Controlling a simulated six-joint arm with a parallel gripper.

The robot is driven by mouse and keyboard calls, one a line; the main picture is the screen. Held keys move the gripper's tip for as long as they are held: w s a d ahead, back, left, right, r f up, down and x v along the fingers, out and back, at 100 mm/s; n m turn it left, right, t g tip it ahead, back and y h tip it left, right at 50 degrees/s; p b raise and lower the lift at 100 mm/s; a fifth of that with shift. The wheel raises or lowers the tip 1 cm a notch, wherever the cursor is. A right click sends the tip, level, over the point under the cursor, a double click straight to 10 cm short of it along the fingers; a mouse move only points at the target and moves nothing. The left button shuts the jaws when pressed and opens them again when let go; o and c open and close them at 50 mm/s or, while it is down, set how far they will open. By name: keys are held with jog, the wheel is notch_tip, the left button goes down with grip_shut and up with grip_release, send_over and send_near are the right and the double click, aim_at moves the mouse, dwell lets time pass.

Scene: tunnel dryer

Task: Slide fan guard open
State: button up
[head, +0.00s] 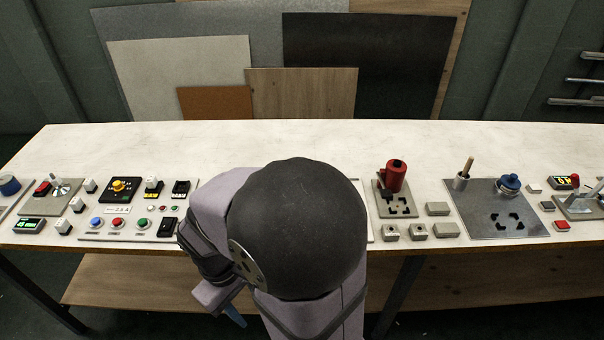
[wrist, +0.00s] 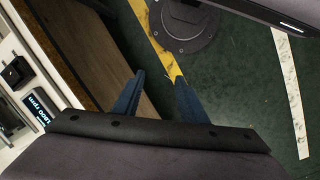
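I cannot make out a fan guard for certain in either view. The middle of the bench is hidden behind my arm in the head view, and only the edge of a pale panel shows beside it. In the wrist view my gripper (wrist: 160,76) has its two blue fingers apart with nothing between them. It points down at the floor in front of the bench. In the head view one blue fingertip (head: 234,315) shows below the bench's front edge, clear of everything on the bench. A small display reading what looks like 1800 rpm (wrist: 38,108) shows at the wrist view's left edge.
The white bench (head: 300,136) is clear along its back. A red cylinder (head: 395,176), several grey blocks and a metal plate (head: 480,224) with a blue knob (head: 509,182) stand right.

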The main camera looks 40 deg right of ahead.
jog(key=w+d+r+n+g+h+p, duration=0.1)
jog(key=w+d+r+n+h+p, duration=0.1)
jog(key=d, duration=0.5)
jog(key=w+d+r+n+g+h+p, duration=0.1)
jog(key=w+d+r+n+h+p, duration=0.1)
jog(key=d+n+h, duration=0.3)
jog(key=w+d+r+n+g+h+p, duration=0.1)
jog(key=w+d+n+h+p, duration=0.2)
jog(key=d, duration=0.7)
jog(key=shift+w+d+r+n+h, duration=0.1)
jog(key=shift+w+r+n+h, duration=0.15)
jog(key=shift+h, duration=0.3)
jog(key=shift+w+r+n+h, duration=0.15)
jog(key=shift+n+h, duration=0.1)
jog(key=shift+h, duration=0.3)
jog(key=w+d+n+t+h, duration=0.1)
jog(key=w, duration=0.1)
jog(key=w+d+n+t+h+p, duration=0.1)
jog(key=w+n, duration=0.1)
jog(key=w+d+n+t+h+p, duration=0.1)
jog(key=w+h, duration=0.1)
jog(key=shift+w+r+n, duration=0.1)
jog(key=shift+w+n, duration=0.2)
jog(key=shift+n, duration=0.1)
jog(key=shift+w+d+n+t, duration=0.1)
jog(key=shift+w+n+t, duration=0.3)
jog(key=shift+w+t, duration=0.25)
jog(key=shift+s+d+p, duration=0.15)
jog(key=shift+d+p, duration=0.85)
jog(key=shift+d, duration=2.7)
